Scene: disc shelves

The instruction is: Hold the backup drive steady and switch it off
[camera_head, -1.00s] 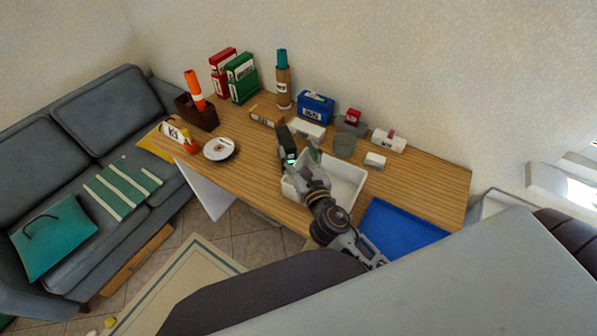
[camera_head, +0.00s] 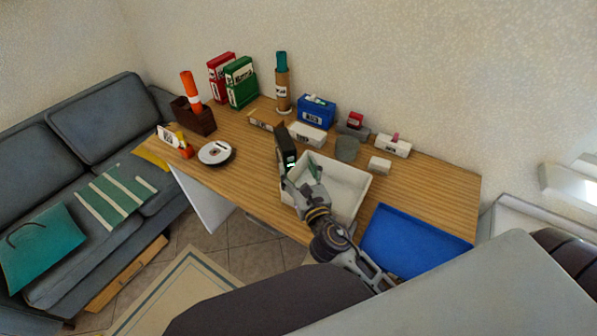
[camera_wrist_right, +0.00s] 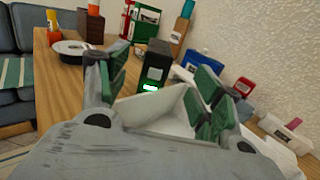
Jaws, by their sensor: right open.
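The backup drive looks to be the upright black box (camera_head: 286,146) with a lit green strip low on its front. It stands on the desk at the left side of a white tray. In the right wrist view the drive (camera_wrist_right: 155,62) shows ahead, between the finger pads, with its green light glowing. My right gripper (camera_head: 304,173) is open, just in front of the drive and over the tray's left part. In the wrist view the open gripper (camera_wrist_right: 158,84) has green pads spread wide, with nothing between them that it grips. My left gripper is not in view.
The white tray (camera_head: 345,205) lies to the right of the drive, and a blue tray (camera_head: 415,240) is at the desk's right. A disc on a dark dish (camera_head: 216,152), binders (camera_head: 240,82) and small boxes stand left and behind.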

